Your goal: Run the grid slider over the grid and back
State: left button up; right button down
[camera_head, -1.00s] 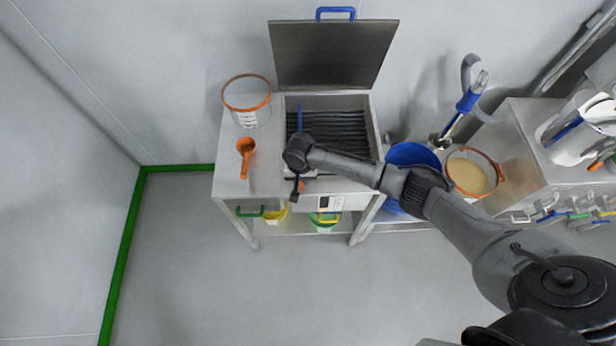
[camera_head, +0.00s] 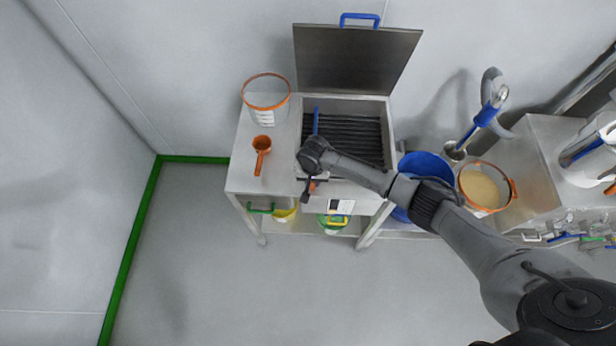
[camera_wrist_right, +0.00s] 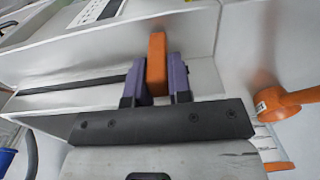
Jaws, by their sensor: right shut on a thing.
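The dark barred grid (camera_head: 352,138) lies inside an open steel box on the bench. My right gripper (camera_head: 311,188) is at the box's front left corner, partly hidden by its own wrist. In the right wrist view its purple fingers (camera_wrist_right: 158,80) are shut on an orange upright handle (camera_wrist_right: 157,58), which I take to be the grid slider's. An orange bit of it shows in the head view (camera_head: 312,186). The rest of the slider is hidden or cannot be made out. A blue bar (camera_head: 316,121) stands at the grid's left side. My left gripper is not in view.
The raised steel lid (camera_head: 355,60) stands behind the box. An orange scoop (camera_head: 262,145) and a clear orange-rimmed bucket (camera_head: 265,100) are on the bench at left. A blue bucket (camera_head: 422,164) and a powder bucket (camera_head: 483,188) stand right. The floor in front is clear.

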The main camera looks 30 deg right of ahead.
jog(key=shift+s+d+r+p, duration=0.1)
jog(key=shift+s+d+p, duration=0.5)
jog(key=shift+d, duration=0.2)
jog(key=shift+s+d+f+p, duration=0.1)
jog(key=shift+s+d+p, duration=0.45)
jog(key=shift+d+p, duration=0.25)
jog(key=shift+s+d+r+p, duration=0.1)
jog(key=shift+s+d+p, duration=0.5)
jog(key=shift+d, duration=0.25)
jog(key=shift+s+d+p, duration=0.7)
jog(key=shift+d, duration=0.35)
jog(key=shift+s+d+p, duration=0.65)
jog(key=shift+s+d, duration=0.05)
jog(key=shift+d, duration=0.35)
jog(key=shift+s+d, duration=0.3)
jog(key=shift+d, duration=0.15)
jog(key=shift+d+p, duration=0.1)
jog(key=shift+p, duration=0.2)
